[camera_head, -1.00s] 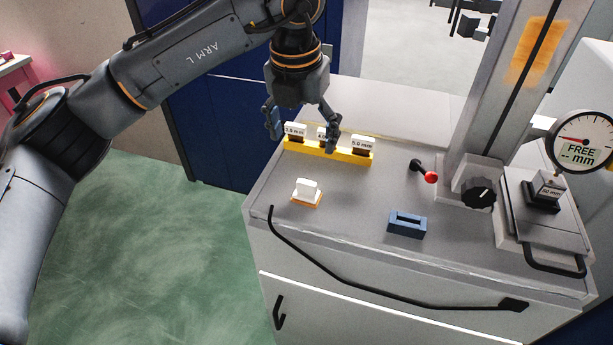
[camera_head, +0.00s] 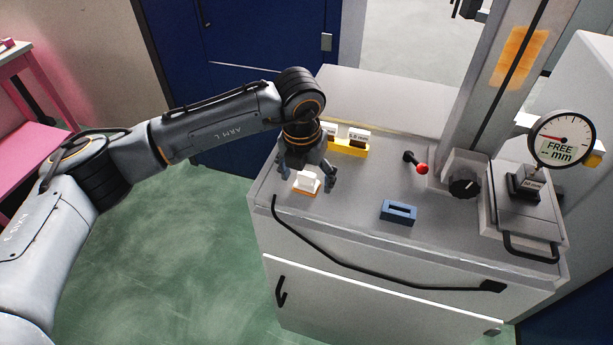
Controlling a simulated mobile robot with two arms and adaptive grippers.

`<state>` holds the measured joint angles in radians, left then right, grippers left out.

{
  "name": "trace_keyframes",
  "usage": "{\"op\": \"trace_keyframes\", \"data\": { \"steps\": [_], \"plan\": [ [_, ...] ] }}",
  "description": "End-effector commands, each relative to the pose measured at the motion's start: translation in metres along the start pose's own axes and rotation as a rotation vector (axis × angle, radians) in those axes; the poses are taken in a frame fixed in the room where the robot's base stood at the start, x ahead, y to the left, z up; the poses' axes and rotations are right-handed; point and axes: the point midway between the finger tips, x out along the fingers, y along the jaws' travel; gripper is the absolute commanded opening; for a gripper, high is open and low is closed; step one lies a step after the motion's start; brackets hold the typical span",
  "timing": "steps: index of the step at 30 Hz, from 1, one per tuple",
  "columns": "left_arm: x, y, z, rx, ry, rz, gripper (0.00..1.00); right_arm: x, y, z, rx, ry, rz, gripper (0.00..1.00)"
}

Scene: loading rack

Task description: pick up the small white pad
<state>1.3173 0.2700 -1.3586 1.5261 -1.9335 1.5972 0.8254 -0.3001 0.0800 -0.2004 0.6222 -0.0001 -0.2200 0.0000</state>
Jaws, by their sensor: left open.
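The small white pad (camera_head: 307,180) sits upright on an orange-edged base (camera_head: 306,191) near the front left of the grey cabinet top. My left gripper (camera_head: 307,179) is open, pointing down, with one finger on each side of the pad as seen here. The right finger stands just to the right of the pad and the left finger to its left. I cannot tell whether the fingers touch it or stand behind it. My right gripper is not in view.
A yellow rack (camera_head: 349,148) with labelled blocks stands behind, partly hidden by my left arm. A blue slotted block (camera_head: 398,211), a red-knobbed lever (camera_head: 421,168), a black dial (camera_head: 464,183) and a round gauge (camera_head: 561,139) are to the right. A black rail (camera_head: 370,271) runs along the front.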

Motion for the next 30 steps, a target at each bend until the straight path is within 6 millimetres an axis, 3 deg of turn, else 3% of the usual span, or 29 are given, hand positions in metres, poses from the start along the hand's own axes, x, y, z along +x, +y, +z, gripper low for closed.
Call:
{"op": "trace_keyframes", "data": {
  "steps": [5, 15, 23, 30],
  "plan": [
    [0.001, 0.0, 0.0, 0.001, 0.0, 0.0, 0.78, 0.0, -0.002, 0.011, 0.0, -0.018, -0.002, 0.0],
    [0.0, 0.0, 0.0, 0.001, 0.0, 0.0, 0.15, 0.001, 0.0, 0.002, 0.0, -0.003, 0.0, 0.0],
    [0.0, 0.0, 0.0, 0.001, -0.001, 0.0, 0.15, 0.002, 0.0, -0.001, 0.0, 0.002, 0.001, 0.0],
    [-0.017, 0.0, 0.004, 0.001, -0.006, 0.002, 0.15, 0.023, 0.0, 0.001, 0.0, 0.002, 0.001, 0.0]
  ]
}}
